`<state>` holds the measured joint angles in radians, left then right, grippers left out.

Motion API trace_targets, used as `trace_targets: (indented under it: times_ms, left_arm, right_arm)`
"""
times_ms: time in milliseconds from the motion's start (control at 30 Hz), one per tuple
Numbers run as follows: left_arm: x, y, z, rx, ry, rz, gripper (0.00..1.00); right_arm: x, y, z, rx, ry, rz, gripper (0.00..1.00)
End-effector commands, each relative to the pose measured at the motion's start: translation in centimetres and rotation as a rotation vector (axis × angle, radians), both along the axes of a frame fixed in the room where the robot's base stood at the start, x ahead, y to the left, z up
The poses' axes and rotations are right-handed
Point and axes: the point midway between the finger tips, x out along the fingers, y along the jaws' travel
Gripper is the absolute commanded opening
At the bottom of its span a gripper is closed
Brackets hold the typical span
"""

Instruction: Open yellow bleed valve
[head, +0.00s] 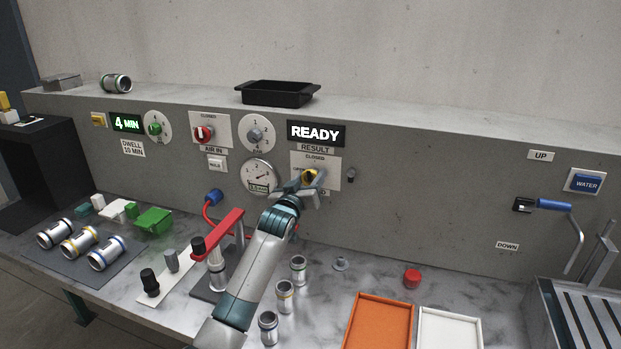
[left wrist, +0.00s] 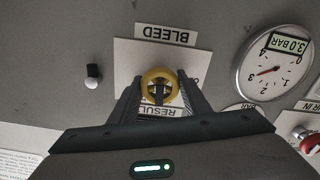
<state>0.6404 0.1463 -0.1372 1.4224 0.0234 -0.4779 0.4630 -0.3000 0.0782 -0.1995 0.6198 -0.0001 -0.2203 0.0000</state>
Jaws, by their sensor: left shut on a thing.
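The yellow bleed valve (head: 309,177) is a round knob on a pale plate on the grey panel, below the RESULT label. In the left wrist view the yellow knob (left wrist: 160,88) sits between the two fingers under the BLEED label, the picture being upside down. My left gripper (head: 310,186) is at the panel, shut on the yellow valve, and its fingers (left wrist: 161,97) touch or nearly touch the knob's two sides. The gripper partly hides the valve and plate in the head view. My right gripper is not in view.
The pressure gauge (head: 258,176) is left of the valve; its display (left wrist: 290,44) reads 3.0 BAR. The display (head: 316,133) above reads READY. A red clamp (head: 223,232), several metal cylinders, an orange tray (head: 352,338) and a white tray (head: 420,338) occupy the bench below.

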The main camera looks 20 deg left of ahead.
Motion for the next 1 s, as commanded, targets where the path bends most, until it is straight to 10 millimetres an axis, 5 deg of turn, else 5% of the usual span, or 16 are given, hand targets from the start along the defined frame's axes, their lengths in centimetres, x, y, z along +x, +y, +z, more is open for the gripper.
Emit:
trace_targets:
  times_ms: [1000]
  left_arm:
    - [0.0, 0.1, 0.2, -0.889, 0.030, 0.002, 0.21]
  right_arm:
    - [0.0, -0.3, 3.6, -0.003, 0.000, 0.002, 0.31]
